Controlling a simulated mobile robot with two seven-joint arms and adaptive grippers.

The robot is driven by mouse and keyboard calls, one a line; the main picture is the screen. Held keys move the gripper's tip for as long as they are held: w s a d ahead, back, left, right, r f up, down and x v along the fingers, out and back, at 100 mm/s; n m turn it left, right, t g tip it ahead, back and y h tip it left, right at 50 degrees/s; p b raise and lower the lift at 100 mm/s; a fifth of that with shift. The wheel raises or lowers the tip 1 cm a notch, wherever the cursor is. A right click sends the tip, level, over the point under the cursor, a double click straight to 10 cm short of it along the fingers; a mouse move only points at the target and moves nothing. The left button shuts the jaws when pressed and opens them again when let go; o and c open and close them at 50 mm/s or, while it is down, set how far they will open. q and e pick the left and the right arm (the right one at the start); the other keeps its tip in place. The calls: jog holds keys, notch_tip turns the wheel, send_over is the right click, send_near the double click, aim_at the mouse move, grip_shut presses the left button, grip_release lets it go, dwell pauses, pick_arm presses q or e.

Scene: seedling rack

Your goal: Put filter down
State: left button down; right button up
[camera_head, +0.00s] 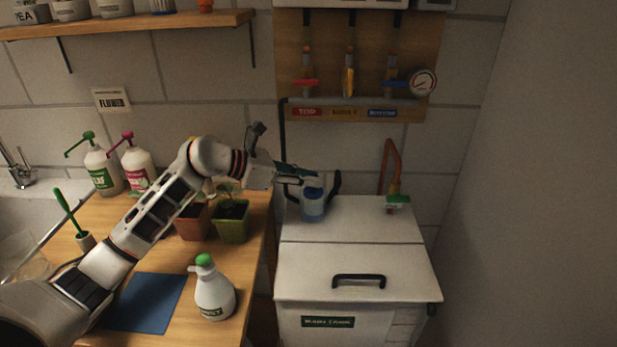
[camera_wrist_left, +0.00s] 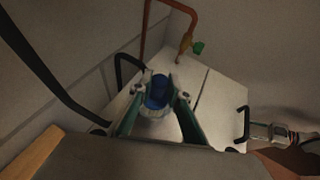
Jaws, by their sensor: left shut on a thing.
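The filter, a blue translucent cup (camera_head: 313,207), is at the rear left of the white tank lid (camera_head: 370,220) and looks upright. It also shows in the left wrist view (camera_wrist_left: 158,90), between the fingers. My left gripper (camera_head: 303,180) reaches in from the left and is shut on the filter near its top. The gripper shows in the left wrist view (camera_wrist_left: 162,104) with a finger on each side of the filter. I cannot tell whether the filter's base touches the lid.
A black pipe (camera_head: 283,140) stands behind the filter, and a copper pipe (camera_head: 385,170) with a green fitting stands at the lid's back right. The lid's middle is clear up to its black handle (camera_head: 358,277). Potted seedlings (camera_head: 231,228) and a spray bottle (camera_head: 213,293) stand on the bench.

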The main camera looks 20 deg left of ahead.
pick_arm(q)
jog(key=shift+f, duration=0.35)
jog(key=c, duration=1.9)
grip_release()
jog(key=shift+r, duration=0.1)
jog(key=shift+r, duration=0.25)
jog(key=shift+s+a+r, duration=0.15)
jog(key=shift+a+r, duration=0.05)
jog(key=shift+a, duration=0.1)
jog(key=b+v, duration=0.1)
jog(key=v, duration=1)
jog(key=shift+s+r, duration=0.1)
jog(key=shift+s, duration=0.1)
